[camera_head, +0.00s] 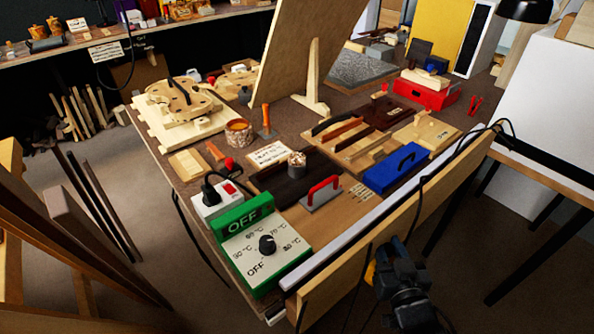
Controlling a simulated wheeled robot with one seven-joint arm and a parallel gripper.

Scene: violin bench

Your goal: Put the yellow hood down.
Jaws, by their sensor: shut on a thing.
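My gripper (390,264) is at the lower right, in front of the wooden board along the bench's near edge. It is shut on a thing. A small yellow patch (370,274) shows at its left side and looks like part of the yellow hood. The rest of the held thing is hidden behind my gripper, so I cannot tell its shape or tilt. A blue hood-like block with a black handle (395,170) sits on the bench beyond. A plate with a red handle (322,194) lies left of it.
A green and white control box (264,245) marked OFF stands at the bench's near left corner. A dark wooden board (290,184), a red box (430,93) and a leaning panel (308,50) take up much of the bench. Little bare top shows.

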